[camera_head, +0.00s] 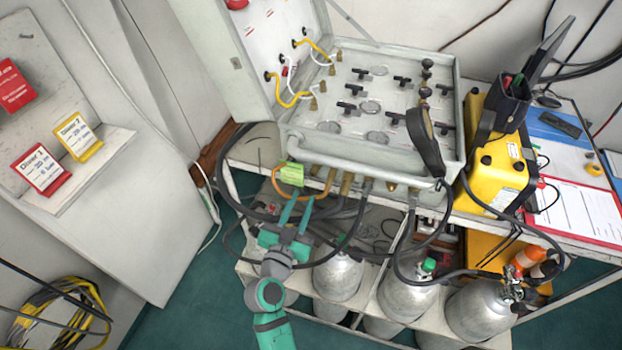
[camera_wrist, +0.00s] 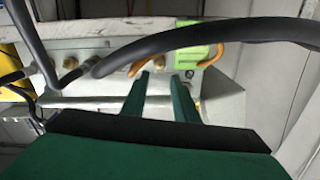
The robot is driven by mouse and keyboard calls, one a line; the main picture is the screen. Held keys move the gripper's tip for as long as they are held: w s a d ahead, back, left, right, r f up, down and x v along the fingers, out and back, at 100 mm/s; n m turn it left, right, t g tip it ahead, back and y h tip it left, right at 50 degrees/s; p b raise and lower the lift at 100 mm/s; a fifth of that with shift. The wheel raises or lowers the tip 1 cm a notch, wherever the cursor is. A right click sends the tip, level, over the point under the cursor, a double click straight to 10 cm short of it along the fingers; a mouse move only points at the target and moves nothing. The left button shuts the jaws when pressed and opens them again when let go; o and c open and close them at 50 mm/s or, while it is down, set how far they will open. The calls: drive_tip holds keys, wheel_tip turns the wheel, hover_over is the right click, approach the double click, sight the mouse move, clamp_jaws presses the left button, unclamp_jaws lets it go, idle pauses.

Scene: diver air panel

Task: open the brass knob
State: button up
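The air panel (camera_head: 375,155) is a light grey open case on a bench. Small brass fittings (camera_head: 346,184) sit along its lower front edge, partly hidden by hoses. In the wrist view a brass piece (camera_wrist: 140,66) shows just beyond my left finger; I cannot tell for sure which fitting is the brass knob. My gripper (camera_head: 301,203) is just below the front edge, beneath a green tag (camera_head: 291,174). In the wrist view my gripper (camera_wrist: 160,80) has its two green fingers apart, with nothing seen between them.
A thick black hose (camera_wrist: 200,38) crosses in front of the panel edge. An orange hose (camera_head: 318,190) loops beside the tag. Grey gas cylinders (camera_head: 338,277) stand on the shelf below. A yellow box (camera_head: 497,172) stands right of the panel.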

sight(313, 175)
drive_tip(key=x, duration=0.8)
drive_tip(key=shift+w+d, duration=0.15)
drive_tip(key=shift+w, duration=0.2)
clamp_jaws()
